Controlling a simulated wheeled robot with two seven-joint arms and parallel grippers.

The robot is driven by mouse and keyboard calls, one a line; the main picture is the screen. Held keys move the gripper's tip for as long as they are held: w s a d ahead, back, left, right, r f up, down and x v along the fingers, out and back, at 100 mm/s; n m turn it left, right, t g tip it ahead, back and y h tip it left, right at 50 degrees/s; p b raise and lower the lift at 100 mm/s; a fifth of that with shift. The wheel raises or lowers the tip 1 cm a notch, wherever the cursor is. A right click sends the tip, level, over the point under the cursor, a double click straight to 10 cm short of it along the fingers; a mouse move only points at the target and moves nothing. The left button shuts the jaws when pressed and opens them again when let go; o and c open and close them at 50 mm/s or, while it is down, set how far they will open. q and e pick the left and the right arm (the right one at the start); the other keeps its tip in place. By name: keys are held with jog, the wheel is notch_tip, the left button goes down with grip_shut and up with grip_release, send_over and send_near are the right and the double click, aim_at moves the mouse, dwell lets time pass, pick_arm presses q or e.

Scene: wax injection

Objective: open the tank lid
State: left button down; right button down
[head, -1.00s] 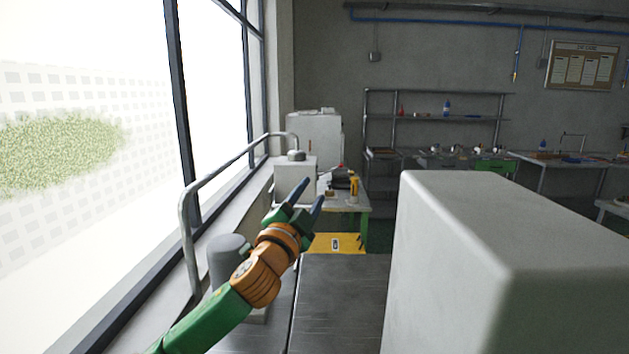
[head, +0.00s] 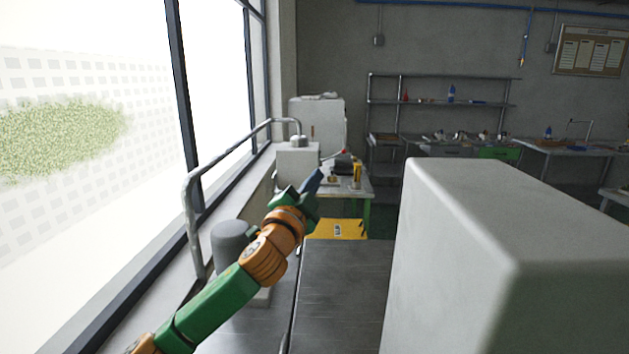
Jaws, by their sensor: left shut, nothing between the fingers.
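A large pale box (head: 465,250) with rounded edges fills the lower right. I cannot tell which of these is the tank, and no raised lid shows. My right gripper is out of view.
A bent metal pipe (head: 228,153) runs along the window side. The dark metal table top (head: 345,285) is bare between my arm and the pale box. Beyond are a small white box (head: 297,166), a bench with tools (head: 345,182) and a yellow panel (head: 337,229).

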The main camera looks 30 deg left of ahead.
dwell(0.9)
pick_arm(q)
jog(key=c, duration=0.9)
grip_release()
jog(key=shift+s, duration=0.1)
jog(key=b+v, duration=0.4)
jog(key=v, duration=0.3)
jog(key=shift+b, duration=0.3)
